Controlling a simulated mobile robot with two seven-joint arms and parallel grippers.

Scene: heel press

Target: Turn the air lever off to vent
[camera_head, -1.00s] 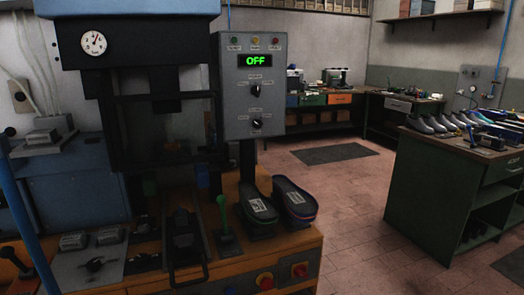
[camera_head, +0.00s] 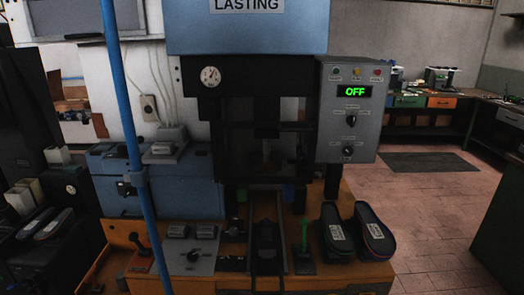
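Several handles could be the air lever, and I cannot tell which one it is. A blue upright pipe (camera_head: 124,110) stands in front at the left, with a small dark fitting (camera_head: 127,186) partway up. A black-knobbed lever (camera_head: 139,243) stands at the left of the orange bench. A small dark handle (camera_head: 193,255) sits on a grey plate. A green upright lever (camera_head: 304,232) stands right of the press's black slide (camera_head: 267,245). Neither of my grippers is in view.
The heel press (camera_head: 248,35) has a round gauge (camera_head: 210,76) and a control box (camera_head: 346,145) whose display reads OFF. Dark clutter fills the left. Tiled floor (camera_head: 425,195) is free at the right.

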